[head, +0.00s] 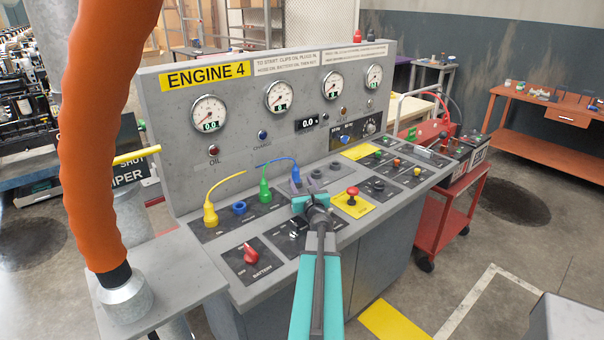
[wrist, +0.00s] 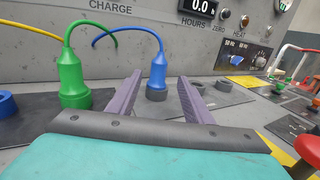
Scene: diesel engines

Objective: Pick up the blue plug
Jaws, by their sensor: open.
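The blue plug (head: 296,174) stands upright on the console, with a blue cable arching from its top to the left. My gripper (head: 312,184) is over the console, just right of and in front of the plug. In the wrist view my gripper (wrist: 160,76) is open, its two purple fingers pointing toward the plug, which shows in the gap between them. The plug seems to be near or just beyond the fingertips; no contact shows.
A green plug (wrist: 72,82) stands close to the left, with a yellow plug (head: 210,213) and an empty blue socket (head: 239,208) farther left. A red mushroom button (head: 352,194) stands to the right. The gauge panel (head: 180,125) rises behind the plugs.

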